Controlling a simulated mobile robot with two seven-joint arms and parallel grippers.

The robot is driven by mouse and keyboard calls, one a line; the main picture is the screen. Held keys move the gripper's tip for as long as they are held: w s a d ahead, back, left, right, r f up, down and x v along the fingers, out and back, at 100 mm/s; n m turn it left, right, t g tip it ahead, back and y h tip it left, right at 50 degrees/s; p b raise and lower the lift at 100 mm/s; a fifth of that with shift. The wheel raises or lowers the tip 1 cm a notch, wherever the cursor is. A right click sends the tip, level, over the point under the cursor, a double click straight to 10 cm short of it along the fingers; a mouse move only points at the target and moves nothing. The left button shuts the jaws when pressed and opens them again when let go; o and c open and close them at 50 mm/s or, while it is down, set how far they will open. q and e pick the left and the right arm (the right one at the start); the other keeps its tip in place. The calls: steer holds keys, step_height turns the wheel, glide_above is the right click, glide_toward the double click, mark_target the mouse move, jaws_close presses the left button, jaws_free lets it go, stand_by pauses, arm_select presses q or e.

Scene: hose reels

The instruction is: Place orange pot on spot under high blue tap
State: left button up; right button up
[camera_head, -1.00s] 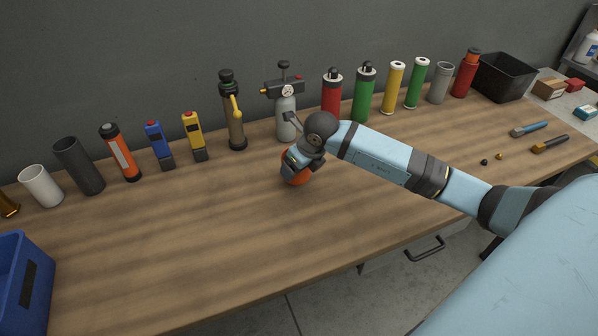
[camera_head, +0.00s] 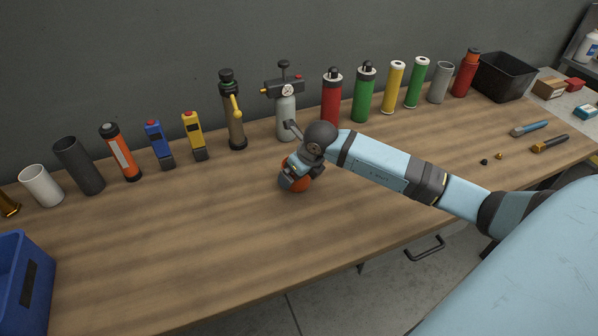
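An orange rounded object (camera_head: 299,187), which looks like the orange pot, is at the middle of the wooden bench. My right gripper (camera_head: 291,175) comes in from the right and reaches down over it. The fingers appear closed around the object, and the gripper and wrist hide much of it. I cannot tell whether the object touches the bench top. No high blue tap and no marked spot can be made out. My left gripper is not in view.
Behind the gripper stands a grey bottle with a gauge (camera_head: 286,118). Several cylinders line the back, including a red one (camera_head: 331,97) and a green one (camera_head: 364,95). A blue bin (camera_head: 22,290) is front left. The bench's front middle (camera_head: 190,250) is clear.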

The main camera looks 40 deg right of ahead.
steer(key=a+v, duration=0.1)
steer(key=v, duration=1)
steer(key=a+r+n+t+y+b, duration=0.3)
steer(key=a+n+t+y, duration=0.3)
steer(key=a+t+y, duration=0.85)
steer(key=s+d+f+m+g+h, duration=0.1)
steer(key=f+m+h, duration=0.3)
steer(key=h, duration=0.4)
steer(key=s+d+f+m+g+h+b, duration=0.1)
steer(key=s+d+f+m+h, duration=0.1)
steer(key=m+h, duration=0.4)
steer(key=s+d+f+m+g+h, duration=0.2)
steer(key=f+m+h, duration=0.3)
steer(key=h, duration=0.7)
steer(key=shift+s+d+f, duration=0.25)
steer(key=shift+d+f, duration=0.25)
steer(key=shift+f, duration=0.05)
steer(key=shift+d+f+b, duration=0.15)
steer(key=shift+b, duration=0.15)
steer(key=x, duration=1.3)
steer(key=shift+w+d, duration=0.1)
steer(key=shift+d, duration=0.3)
steer(key=c, duration=1)
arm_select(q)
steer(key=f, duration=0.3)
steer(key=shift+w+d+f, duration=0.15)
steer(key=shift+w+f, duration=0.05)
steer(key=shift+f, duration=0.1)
